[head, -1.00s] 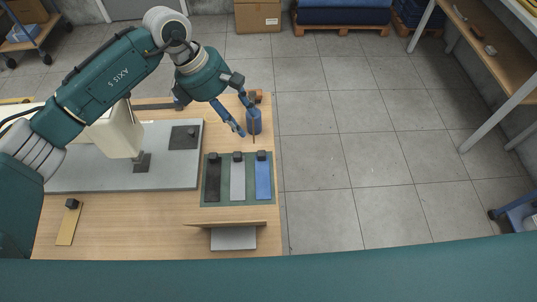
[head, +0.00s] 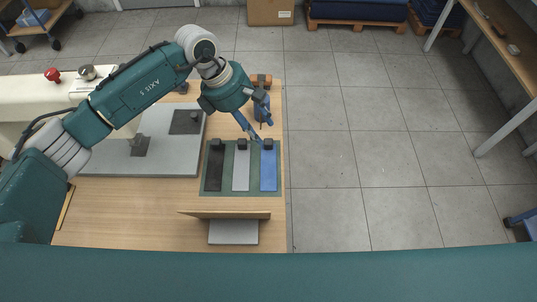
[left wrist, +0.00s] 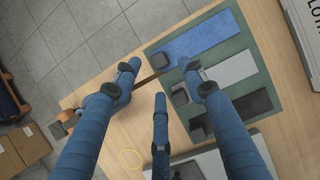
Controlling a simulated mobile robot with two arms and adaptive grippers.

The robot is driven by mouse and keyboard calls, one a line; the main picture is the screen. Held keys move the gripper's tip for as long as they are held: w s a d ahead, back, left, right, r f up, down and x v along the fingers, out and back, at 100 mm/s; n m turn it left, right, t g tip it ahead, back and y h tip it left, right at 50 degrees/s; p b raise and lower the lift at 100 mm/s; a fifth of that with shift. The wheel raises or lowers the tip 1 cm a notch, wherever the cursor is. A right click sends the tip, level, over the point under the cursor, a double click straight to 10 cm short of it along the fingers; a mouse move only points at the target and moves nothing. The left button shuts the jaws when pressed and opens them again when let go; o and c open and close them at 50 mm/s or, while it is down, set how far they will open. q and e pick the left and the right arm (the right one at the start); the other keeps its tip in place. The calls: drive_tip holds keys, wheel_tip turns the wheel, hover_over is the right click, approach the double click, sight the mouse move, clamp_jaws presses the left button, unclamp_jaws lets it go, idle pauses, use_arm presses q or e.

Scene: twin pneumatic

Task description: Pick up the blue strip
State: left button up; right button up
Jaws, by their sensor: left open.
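The blue strip (head: 268,172) lies on a dark green mat (head: 226,192), right of a grey strip (head: 241,172) and a black strip (head: 215,172). A black knob (head: 268,144) sits at its far end. It also shows in the left wrist view (left wrist: 208,38). My left gripper (head: 261,131) is open and empty, its fingers pointing down just beyond the knob. In the left wrist view my left gripper (left wrist: 162,72) has its fingers spread, one tip close to the knob (left wrist: 183,63). Whether they touch I cannot tell. My right gripper is out of view.
A wooden upright piece (head: 225,214) and a grey plate (head: 233,232) are nearer. The table's right edge is close to the mat.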

sight(268, 141)
use_arm(q)
drive_tip(key=shift+x, duration=0.9)
drive_tip(key=p+x, duration=0.2)
drive_tip(key=x, duration=0.2)
drive_tip(key=shift+w+d+f, duration=0.1)
drive_tip(key=shift+d+f, duration=0.1)
drive_tip(key=shift+f, duration=0.15)
drive_tip(key=c, duration=0.8)
drive_tip(key=shift+c, duration=1.1)
